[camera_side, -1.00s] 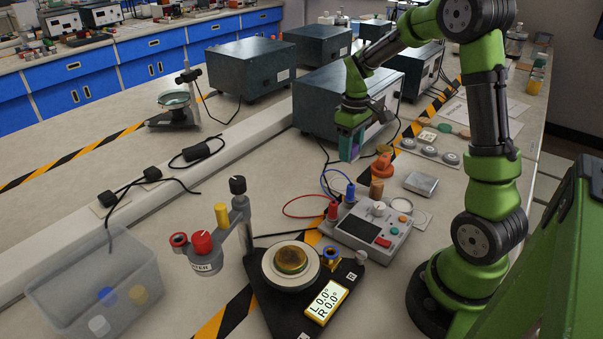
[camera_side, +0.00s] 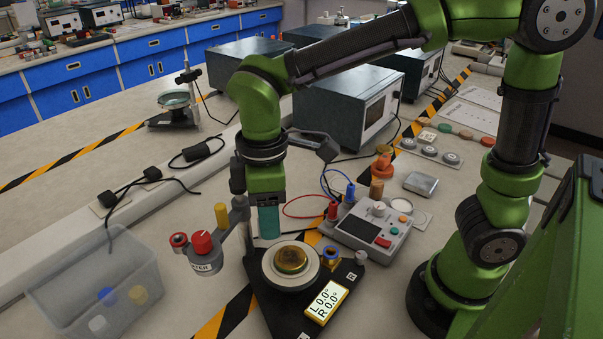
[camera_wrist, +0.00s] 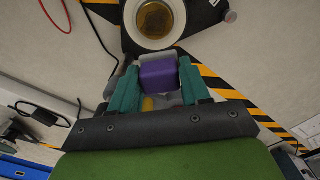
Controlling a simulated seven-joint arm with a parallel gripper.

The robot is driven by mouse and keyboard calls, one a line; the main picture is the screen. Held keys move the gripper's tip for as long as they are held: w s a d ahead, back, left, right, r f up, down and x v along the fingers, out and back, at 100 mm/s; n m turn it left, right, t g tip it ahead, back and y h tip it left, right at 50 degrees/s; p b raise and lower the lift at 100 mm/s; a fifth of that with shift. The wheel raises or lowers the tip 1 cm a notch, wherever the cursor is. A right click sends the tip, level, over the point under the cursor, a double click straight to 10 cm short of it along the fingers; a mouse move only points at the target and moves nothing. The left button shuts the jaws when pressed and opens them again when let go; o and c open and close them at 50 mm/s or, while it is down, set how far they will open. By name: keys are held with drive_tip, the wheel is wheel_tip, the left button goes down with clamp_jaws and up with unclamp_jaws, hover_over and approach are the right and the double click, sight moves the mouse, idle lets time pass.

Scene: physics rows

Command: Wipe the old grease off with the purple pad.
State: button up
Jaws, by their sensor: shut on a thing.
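My gripper (camera_side: 268,228) points down just behind and left of a round white-rimmed plate (camera_side: 268,276) on a black base. In the wrist view, its two teal fingers (camera_wrist: 158,68) are shut on the purple pad (camera_wrist: 158,78). The pad is hidden in the side view. A brown-amber patch of grease (camera_side: 291,260) covers the middle of the plate; it also shows at the top of the wrist view (camera_wrist: 155,18). The pad appears apart from the plate, above the table.
A grey post with a red-capped holder (camera_side: 202,244) stands left of the plate. A control box (camera_side: 368,230) is behind right. A clear bin (camera_side: 95,285) stands at far left.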

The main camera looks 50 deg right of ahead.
drive_tip(key=shift+s+a+r, duration=0.2)
drive_tip(key=shift+s+a, duration=0.3)
drive_tip(key=shift+s, duration=0.35)
drive_tip(key=shift+s+d+f+m, duration=0.2)
drive_tip(key=shift+s+d+m, duration=0.05)
drive_tip(key=shift+m, duration=0.05)
hover_over(281, 266)
drive_tip(key=shift+a+f, duration=0.2)
drive_tip(key=shift+f, duration=2.5)
drive_tip(key=shift+d+f, duration=0.3)
drive_tip(key=shift+f, duration=0.4)
drive_tip(key=shift+d+f, duration=0.3)
drive_tip(key=shift+f, duration=0.35)
drive_tip(key=shift+c, duration=0.9)
drive_tip(key=shift+d, duration=2.3)
drive_tip(key=shift+a, duration=2.7)
drive_tip(key=shift+a+r, duration=0.15)
drive_tip(key=shift+a, duration=0.15)
drive_tip(key=shift+d+r, duration=0.1)
drive_tip(key=shift+r, duration=3.95)
